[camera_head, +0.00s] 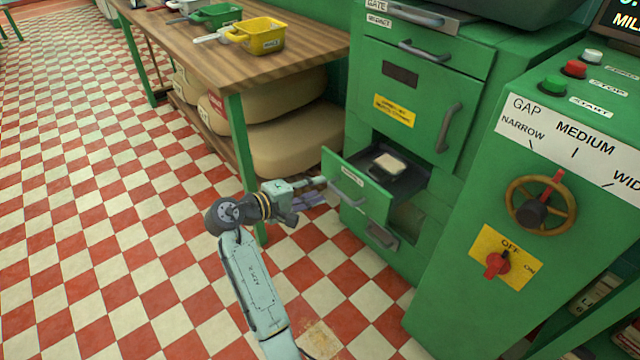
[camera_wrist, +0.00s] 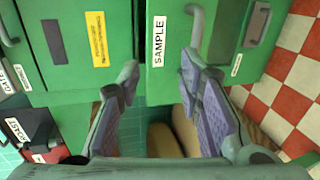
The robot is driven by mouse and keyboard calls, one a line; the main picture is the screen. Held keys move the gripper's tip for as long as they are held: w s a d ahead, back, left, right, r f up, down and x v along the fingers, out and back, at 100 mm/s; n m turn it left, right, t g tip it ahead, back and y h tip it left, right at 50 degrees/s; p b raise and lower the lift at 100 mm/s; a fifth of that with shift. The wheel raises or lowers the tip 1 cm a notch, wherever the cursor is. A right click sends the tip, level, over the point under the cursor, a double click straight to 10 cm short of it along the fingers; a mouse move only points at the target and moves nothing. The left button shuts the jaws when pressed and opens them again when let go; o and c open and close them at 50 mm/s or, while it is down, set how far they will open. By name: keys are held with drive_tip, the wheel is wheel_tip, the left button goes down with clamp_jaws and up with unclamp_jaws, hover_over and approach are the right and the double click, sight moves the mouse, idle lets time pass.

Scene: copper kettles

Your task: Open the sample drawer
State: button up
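The green sample drawer (camera_head: 376,200) stands partly out of the green cabinet in the head view. A pale square item on a dark holder (camera_head: 386,166) shows inside it. Its front carries a white SAMPLE label (camera_wrist: 158,41) in the wrist view. The grey drawer handle (camera_head: 346,192) is on that front; in the wrist view the handle (camera_wrist: 194,24) shows just beyond the right fingertip. My gripper (camera_head: 318,182) is at the drawer front's left side. In the wrist view my gripper (camera_wrist: 157,76) has its fingers wide apart with nothing between the pads. Whether a finger touches the drawer is unclear.
A closed upper door with a vertical handle (camera_head: 448,128) is above the drawer, and another handle (camera_head: 382,236) is below. A wooden table (camera_head: 200,50) with trays and sacks beneath stands left. A control panel (camera_head: 570,150) is right. The checkered floor (camera_head: 100,200) is clear at left.

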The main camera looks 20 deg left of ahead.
drive_tip(key=shift+p+v, duration=0.45)
drive_tip(key=shift+v, duration=0.65)
drive_tip(key=shift+f, duration=0.1)
drive_tip(key=shift+p, duration=0.45)
